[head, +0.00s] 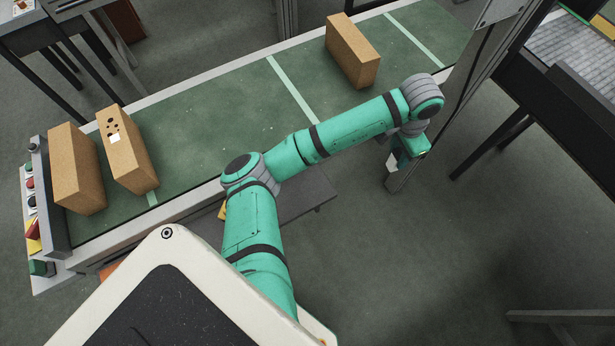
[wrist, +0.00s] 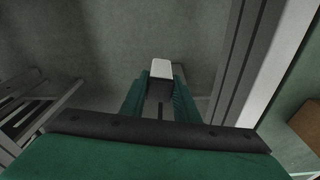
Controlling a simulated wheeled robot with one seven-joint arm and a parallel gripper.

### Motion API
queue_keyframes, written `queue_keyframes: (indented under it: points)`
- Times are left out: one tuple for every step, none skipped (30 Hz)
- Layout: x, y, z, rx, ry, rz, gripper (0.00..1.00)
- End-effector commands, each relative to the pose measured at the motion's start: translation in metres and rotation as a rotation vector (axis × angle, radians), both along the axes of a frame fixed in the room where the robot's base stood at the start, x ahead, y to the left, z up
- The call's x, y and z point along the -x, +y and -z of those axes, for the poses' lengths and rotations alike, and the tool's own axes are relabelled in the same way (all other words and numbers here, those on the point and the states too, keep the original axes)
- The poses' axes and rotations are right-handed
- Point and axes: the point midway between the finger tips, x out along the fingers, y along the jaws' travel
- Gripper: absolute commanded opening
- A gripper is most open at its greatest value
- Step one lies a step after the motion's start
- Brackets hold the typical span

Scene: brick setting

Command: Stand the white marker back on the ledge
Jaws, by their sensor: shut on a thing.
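My gripper (head: 393,163) hangs at the end of my outstretched arm, over the floor beside the grey post on the near side of the conveyor. In the wrist view my gripper (wrist: 160,92) has its green fingers closed on a small block-like thing with a white end and a dark grey lower part, which looks like the white marker (wrist: 161,68). In the head view the held thing is too small to make out clearly. No ledge can be told for certain; a pale strip (head: 45,272) with small coloured things stands at the conveyor's left end.
The green conveyor (head: 225,110) carries a carton (head: 352,52) at the back and two cartons (head: 77,165) (head: 127,150) at the left. A grey post (head: 470,75) stands close to my gripper. A dark table (head: 560,85) is at the right.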

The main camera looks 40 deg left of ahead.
Motion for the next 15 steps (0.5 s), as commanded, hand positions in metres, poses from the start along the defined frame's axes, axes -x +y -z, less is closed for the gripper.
queue_keyframes:
  points:
    - [0.010,0.026,-0.017,-0.006,-0.004,0.061,0.14]
    - [0.017,0.037,-0.026,-0.007,-0.004,0.110,0.14]
    - [0.028,0.052,-0.037,-0.008,-0.004,0.171,0.14]
    - [0.036,0.061,-0.044,-0.007,-0.003,0.220,0.14]
    - [0.045,0.071,-0.051,-0.007,-0.003,0.265,0.14]
    - [0.058,0.083,-0.060,-0.006,-0.002,0.326,0.14]
    - [0.068,0.091,-0.067,-0.006,-0.002,0.373,0.14]
    - [0.078,0.099,-0.072,-0.006,-0.001,0.417,0.14]
    - [0.092,0.109,-0.080,-0.006,0.000,0.478,0.14]
    - [0.103,0.116,-0.085,-0.007,0.000,0.522,0.14]
    - [0.114,0.122,-0.090,-0.006,0.001,0.566,0.14]
    - [0.129,0.130,-0.097,-0.006,0.001,0.625,0.14]
    - [0.140,0.135,-0.101,-0.005,0.002,0.669,0.14]
    - [0.152,0.140,-0.105,-0.004,0.001,0.711,0.14]
    - [0.168,0.146,-0.110,-0.004,0.002,0.768,0.14]
